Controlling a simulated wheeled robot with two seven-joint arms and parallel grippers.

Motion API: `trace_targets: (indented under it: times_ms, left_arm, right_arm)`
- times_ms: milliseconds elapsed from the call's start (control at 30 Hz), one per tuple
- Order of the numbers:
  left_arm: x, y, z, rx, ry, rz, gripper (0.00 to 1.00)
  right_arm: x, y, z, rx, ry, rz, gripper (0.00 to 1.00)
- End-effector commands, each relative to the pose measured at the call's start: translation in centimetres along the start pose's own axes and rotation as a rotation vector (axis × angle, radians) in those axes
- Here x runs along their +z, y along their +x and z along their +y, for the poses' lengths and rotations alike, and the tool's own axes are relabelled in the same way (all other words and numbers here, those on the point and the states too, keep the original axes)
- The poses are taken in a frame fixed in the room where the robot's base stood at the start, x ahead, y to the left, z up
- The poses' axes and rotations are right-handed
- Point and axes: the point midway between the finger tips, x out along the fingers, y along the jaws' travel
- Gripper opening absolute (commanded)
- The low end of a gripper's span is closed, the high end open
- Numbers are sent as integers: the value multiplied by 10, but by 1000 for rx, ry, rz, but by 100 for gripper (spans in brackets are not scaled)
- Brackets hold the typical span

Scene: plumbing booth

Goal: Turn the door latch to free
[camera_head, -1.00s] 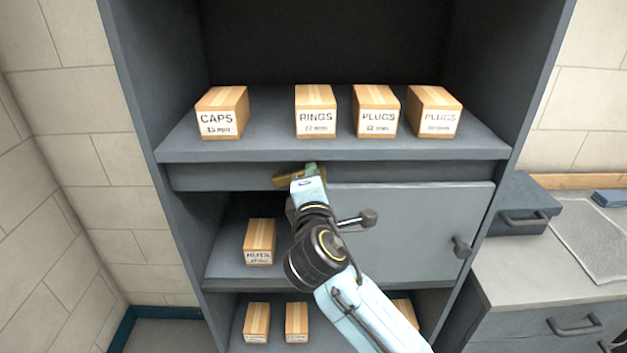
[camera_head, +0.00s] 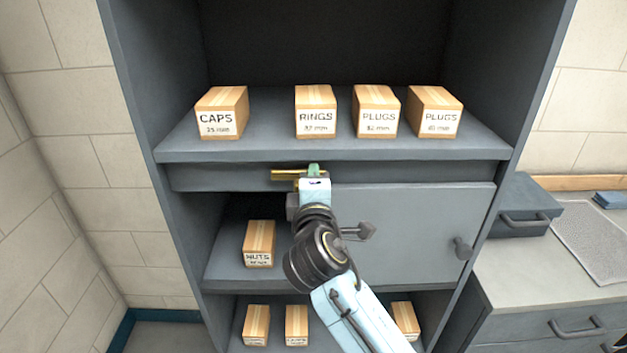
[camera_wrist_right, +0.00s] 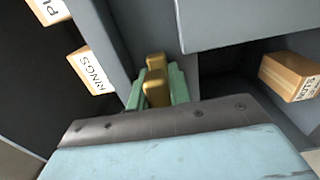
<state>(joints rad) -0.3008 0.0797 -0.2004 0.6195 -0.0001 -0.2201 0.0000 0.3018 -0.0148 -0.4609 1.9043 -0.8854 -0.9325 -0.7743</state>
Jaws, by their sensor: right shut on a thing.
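The door latch (camera_head: 283,174) is a brass bar on the rail under the upper shelf, lying about level in the head view. My right gripper (camera_head: 313,170) is shut on it near its right end. In the right wrist view the brass latch (camera_wrist_right: 154,88) sits between the green fingertips. The grey sliding-type door panel (camera_head: 410,225) covers the right part of the middle compartment and has a dark knob (camera_head: 461,248). My gripper and wrist hide part of the latch and the panel's upper left corner. My left gripper is not in view.
Boxes labelled CAPS (camera_head: 221,113), RINGS (camera_head: 316,112) and PLUGS (camera_head: 376,112) stand on the upper shelf just above. A NUTS box (camera_head: 259,244) stands in the open left part of the middle compartment. A counter (camera_head: 545,265) lies at right.

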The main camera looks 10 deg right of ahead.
Motion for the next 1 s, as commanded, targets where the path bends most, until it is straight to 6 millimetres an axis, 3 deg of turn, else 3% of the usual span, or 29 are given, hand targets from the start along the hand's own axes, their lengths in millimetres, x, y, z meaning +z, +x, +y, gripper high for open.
trace_targets:
  times_ms: [67,100,233,633,767,1000]
  left_arm:
    - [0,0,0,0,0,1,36]
    - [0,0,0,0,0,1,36]
    - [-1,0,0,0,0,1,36]
    - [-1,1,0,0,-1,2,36]
    - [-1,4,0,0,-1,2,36]
    - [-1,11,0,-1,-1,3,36]
  right_arm:
    - [-1,-1,-2,-4,6,4,0]
    - [-1,-1,-2,-4,5,4,25]
    - [-1,0,-1,-3,4,3,42]
    - [-1,-8,-1,-2,2,2,42]
    - [0,-30,-2,-3,3,2,42]
    - [0,-85,-2,-4,6,3,42]
